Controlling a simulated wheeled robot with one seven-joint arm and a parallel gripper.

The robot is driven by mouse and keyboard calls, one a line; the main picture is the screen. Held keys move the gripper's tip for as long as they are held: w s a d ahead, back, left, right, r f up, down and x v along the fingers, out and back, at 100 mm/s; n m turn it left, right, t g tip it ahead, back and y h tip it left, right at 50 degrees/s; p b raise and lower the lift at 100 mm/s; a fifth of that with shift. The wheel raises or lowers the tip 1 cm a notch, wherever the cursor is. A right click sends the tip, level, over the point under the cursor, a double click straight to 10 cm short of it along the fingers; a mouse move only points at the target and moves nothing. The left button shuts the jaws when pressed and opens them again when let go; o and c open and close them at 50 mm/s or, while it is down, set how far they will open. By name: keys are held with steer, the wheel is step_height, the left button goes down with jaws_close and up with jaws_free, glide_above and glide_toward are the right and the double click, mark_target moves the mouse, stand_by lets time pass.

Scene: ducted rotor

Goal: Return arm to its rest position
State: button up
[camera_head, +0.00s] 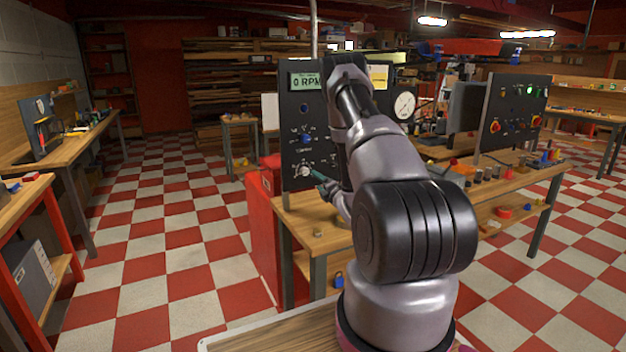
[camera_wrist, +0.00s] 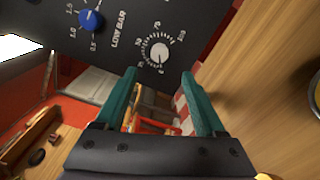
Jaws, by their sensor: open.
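My arm rises in front of the black control panel (camera_head: 292,128) in the head view and hides part of it. My gripper (camera_head: 318,180) is at the panel's lower left, close to a white knob (camera_head: 304,171). In the wrist view, the green fingers of my gripper (camera_wrist: 165,85) stand apart with nothing between them. The white knob (camera_wrist: 158,52) lies just beyond the fingertips, on a dial with numbers around it. A blue knob (camera_wrist: 91,21) is on the same panel, up and left. The panel's display (camera_head: 306,81) reads 0 RPM.
The panel stands on a wooden workbench (camera_head: 305,222) with a red cabinet (camera_head: 262,235) beside it. A second panel (camera_head: 515,112) and small parts are at the right. Another bench (camera_head: 62,155) is at the left. The checkered floor (camera_head: 165,240) between is clear.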

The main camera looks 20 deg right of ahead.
steer(key=shift+s, duration=0.8)
step_height(320, 180, up, 16)
steer(key=w+r+m+g+h, duration=0.1)
steer(key=w+m+g+h, duration=0.15)
steer(key=m, duration=0.65)
steer(key=s+a+r+m+g+h, duration=0.1)
steer(key=s+a+r+m, duration=0.2)
steer(key=r+m, duration=0.15)
steer(key=s+a+r+m+g, duration=0.1)
steer(key=s+a+r+m, duration=0.1)
steer(key=s+r+m, duration=0.3)
steer(key=s+a+r+m+g+y, duration=0.1)
steer(key=s+a, duration=0.4)
steer(key=s, duration=0.5)
steer(key=s+a+r+m+g+y, duration=0.2)
steer(key=s+a, duration=0.4)
steer(key=s, duration=0.5)
steer(key=s+a+r+m+g+y, duration=0.2)
steer(key=s+a+r+m, duration=0.3)
steer(key=s, duration=0.6)
steer(key=shift+s+a+r+g, duration=0.15)
steer(key=shift+s+a+g, duration=0.05)
steer(key=shift+a+g, duration=0.5)
